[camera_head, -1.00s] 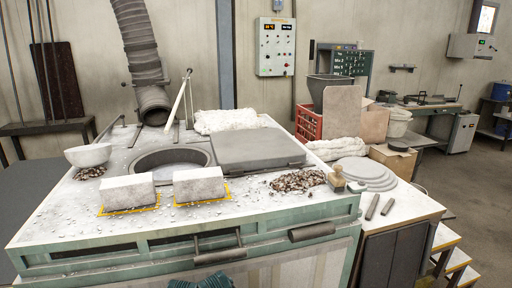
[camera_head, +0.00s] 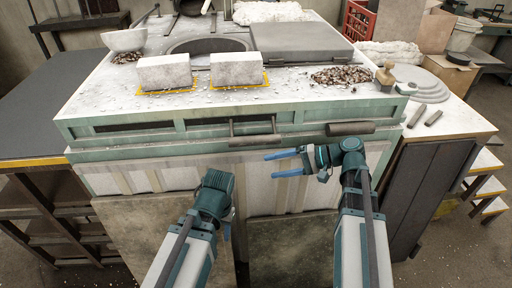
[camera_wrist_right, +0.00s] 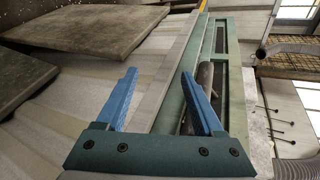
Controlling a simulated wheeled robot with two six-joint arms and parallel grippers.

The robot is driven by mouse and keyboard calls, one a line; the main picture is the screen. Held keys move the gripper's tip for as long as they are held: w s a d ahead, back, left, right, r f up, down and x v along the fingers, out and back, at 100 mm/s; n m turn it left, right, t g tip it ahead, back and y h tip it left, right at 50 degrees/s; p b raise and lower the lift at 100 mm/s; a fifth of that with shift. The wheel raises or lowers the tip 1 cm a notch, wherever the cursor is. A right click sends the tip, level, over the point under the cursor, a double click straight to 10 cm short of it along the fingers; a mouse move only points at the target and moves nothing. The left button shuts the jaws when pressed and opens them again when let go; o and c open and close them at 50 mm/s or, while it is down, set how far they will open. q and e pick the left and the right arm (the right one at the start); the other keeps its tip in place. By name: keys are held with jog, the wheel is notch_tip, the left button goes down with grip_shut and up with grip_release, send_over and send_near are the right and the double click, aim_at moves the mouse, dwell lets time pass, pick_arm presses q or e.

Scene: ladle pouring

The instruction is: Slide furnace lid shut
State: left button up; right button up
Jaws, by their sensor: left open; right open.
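The furnace lid (camera_head: 300,42) is a flat grey square slab lying on the furnace top (camera_head: 230,106), right of the round opening (camera_head: 208,46). The opening is uncovered. My right gripper (camera_head: 283,163) is open and empty in front of the furnace's front face, below the top edge and well away from the lid. In the right wrist view its blue fingers (camera_wrist_right: 158,78) are spread, with nothing held between them. My left gripper (camera_head: 227,230) is low in front of the furnace; its fingers are mostly hidden behind its own wrist.
Two pale blocks (camera_head: 164,72) (camera_head: 237,68) stand in front of the opening. Brown rubble (camera_head: 342,76) and a wooden-handled tool (camera_head: 385,76) lie in front of the lid. Bar handles (camera_head: 255,140) (camera_head: 350,128) stick out from the furnace front. A white bowl (camera_head: 124,39) stands at left.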

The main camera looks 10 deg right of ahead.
aim_at(256, 141)
jog(key=w+d+r+m+t+y, duration=0.2)
jog(key=d+r+t+y, duration=0.1)
jog(key=d+r, duration=0.3)
jog(key=x, duration=0.4)
jog(key=b+x, duration=0.1)
jog(key=x, duration=0.3)
jog(key=f+x, duration=0.1)
jog(key=x, duration=0.4)
jog(key=shift+w+d+b, duration=0.25)
jog(key=shift+w+b, duration=0.1)
jog(key=shift+b, duration=0.05)
grip_shut()
dwell(0.7)
